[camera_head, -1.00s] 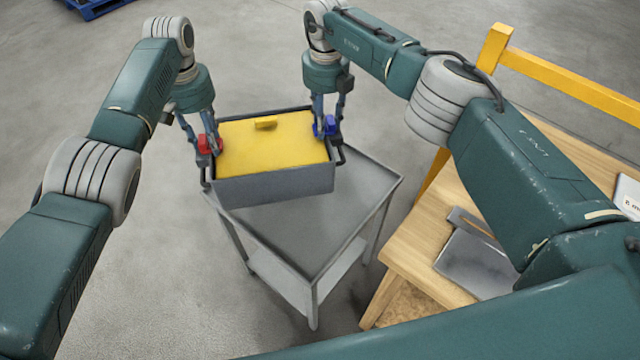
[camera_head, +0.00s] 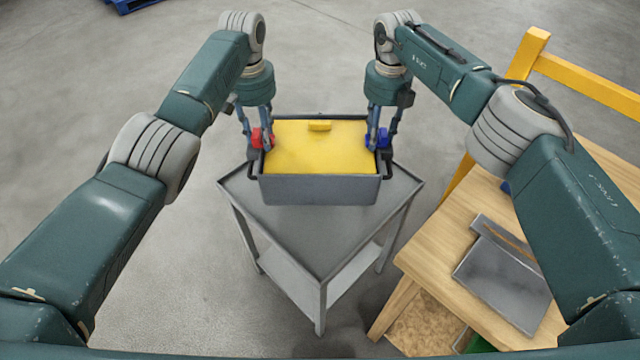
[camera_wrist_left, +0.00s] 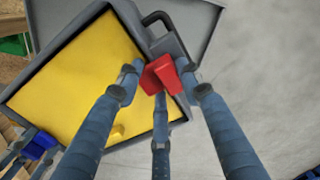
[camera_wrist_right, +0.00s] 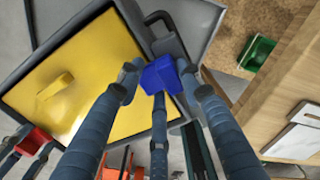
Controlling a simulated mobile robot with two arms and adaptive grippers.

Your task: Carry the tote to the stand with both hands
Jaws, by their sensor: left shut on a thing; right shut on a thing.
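The tote is a grey box (camera_head: 318,190) with a yellow top (camera_head: 315,150) that has a small raised yellow grip. In the head view it is over the grey metal stand (camera_head: 300,235); I cannot tell whether it touches the stand's top. My left gripper (camera_head: 262,140) is shut on the red grip piece (camera_wrist_left: 160,75) at the tote's left end. My right gripper (camera_head: 382,140) is shut on the blue grip piece (camera_wrist_right: 160,75) at the right end. A dark handle bar (camera_wrist_left: 165,25) shows beside the red piece. The tote looks about level.
A wooden workbench (camera_head: 430,235) with a grey metal plate (camera_head: 505,275) stands right of the stand. A yellow rail (camera_head: 585,85) rises behind it. A green box (camera_wrist_right: 258,53) shows near the bench. The floor left of the stand is clear.

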